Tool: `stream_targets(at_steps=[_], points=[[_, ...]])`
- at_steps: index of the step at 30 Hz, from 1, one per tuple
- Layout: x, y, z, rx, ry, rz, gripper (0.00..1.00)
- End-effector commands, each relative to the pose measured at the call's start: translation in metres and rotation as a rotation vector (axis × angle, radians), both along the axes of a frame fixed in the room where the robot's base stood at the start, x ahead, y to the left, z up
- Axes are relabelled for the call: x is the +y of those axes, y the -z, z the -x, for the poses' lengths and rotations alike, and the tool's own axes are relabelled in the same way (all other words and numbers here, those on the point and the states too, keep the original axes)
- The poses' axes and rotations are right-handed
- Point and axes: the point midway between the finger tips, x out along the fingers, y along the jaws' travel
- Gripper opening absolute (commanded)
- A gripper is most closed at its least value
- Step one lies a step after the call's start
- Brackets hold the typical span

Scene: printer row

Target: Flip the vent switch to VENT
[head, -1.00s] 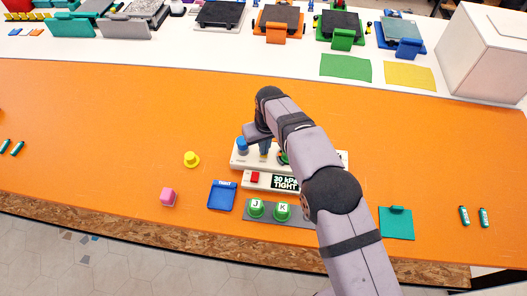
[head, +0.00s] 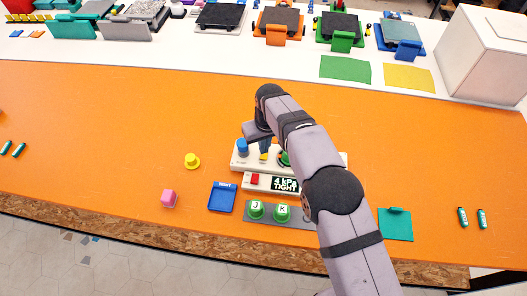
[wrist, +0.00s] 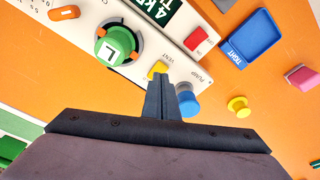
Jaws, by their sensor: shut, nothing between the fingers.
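The vent switch (head: 263,156) is a small yellow lever on the white console (head: 240,163); in the wrist view the yellow lever (wrist: 157,69) sits beside the word VENT. I cannot tell its exact tilt. My gripper (head: 265,146) is shut and empty, with its fingertips right at the switch; in the wrist view the fingers (wrist: 160,82) partly cover it. I cannot tell whether they touch. The display (head: 286,184) reads 4 kPa TIGHT. A blue knob (head: 242,147) stands to the left, near the word PUMP in the wrist view.
A red button (head: 255,178) is left of the display. A green jar marked L (wrist: 114,45) sits in the console. Jars J (head: 257,209) and K (head: 282,212) stand in front. A blue TIGHT tray (head: 222,197), pink cube (head: 168,198) and yellow piece (head: 192,160) lie left.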

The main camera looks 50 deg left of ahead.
Motion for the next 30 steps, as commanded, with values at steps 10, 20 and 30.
stream_targets(at_steps=[10,20,30], points=[[0.000,-0.028,0.000,0.000,0.000,0.000,0.00],[0.000,-0.047,0.000,0.000,0.000,0.000,0.00],[0.000,-0.047,0.000,0.000,0.000,0.000,0.00]])
